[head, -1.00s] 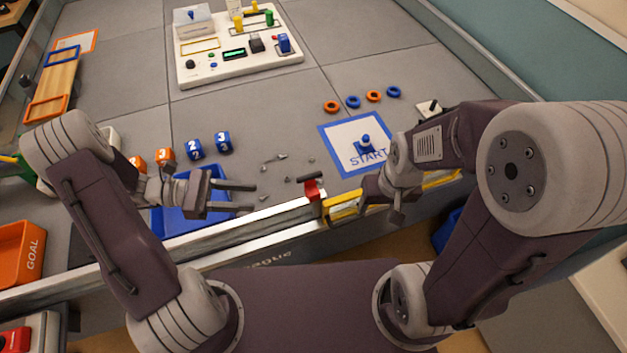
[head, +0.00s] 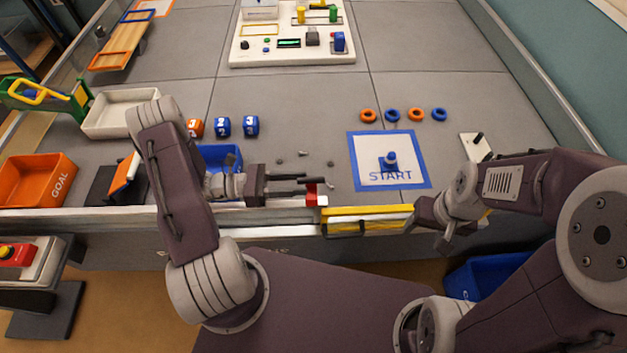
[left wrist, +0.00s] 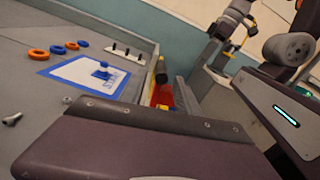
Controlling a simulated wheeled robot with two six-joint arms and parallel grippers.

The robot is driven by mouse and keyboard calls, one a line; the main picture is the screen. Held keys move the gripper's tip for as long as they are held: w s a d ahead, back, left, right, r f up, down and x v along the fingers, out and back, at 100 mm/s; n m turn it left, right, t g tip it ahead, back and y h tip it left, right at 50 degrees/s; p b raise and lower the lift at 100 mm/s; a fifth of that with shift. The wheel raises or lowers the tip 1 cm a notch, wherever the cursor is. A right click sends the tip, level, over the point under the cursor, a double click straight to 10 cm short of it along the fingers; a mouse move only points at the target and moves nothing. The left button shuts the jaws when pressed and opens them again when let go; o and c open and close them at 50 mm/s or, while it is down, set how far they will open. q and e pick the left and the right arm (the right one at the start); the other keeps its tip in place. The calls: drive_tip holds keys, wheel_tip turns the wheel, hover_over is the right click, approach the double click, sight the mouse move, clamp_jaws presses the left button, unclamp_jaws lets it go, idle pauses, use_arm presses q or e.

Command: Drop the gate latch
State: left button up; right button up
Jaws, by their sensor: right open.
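The gate latch is a small red block (head: 312,195) with a dark lever at its top. It sits on the rail at the left end of the yellow gate (head: 370,212). The gate lies in line with the front wall. My left gripper (head: 303,186) is open, its two dark fingers pointing right at the latch, tips close beside it. I cannot tell whether they touch it. In the left wrist view a large dark gripper part hides most of the latch; some red (left wrist: 163,95) shows behind it. My right gripper (head: 442,238) is open near the gate's right end.
A START mat (head: 362,168) with a blue knobbed piece lies behind the gate. Small grey bits (head: 303,154) lie behind the latch. A blue bin (head: 233,152) stands behind my left arm. Rings, numbered cubes and a white panel (head: 245,47) are farther back.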

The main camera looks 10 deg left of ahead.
sight(306, 183)
use_arm(q)
drive_tip(key=x, duration=0.4)
clamp_jaws()
idle(1.4)
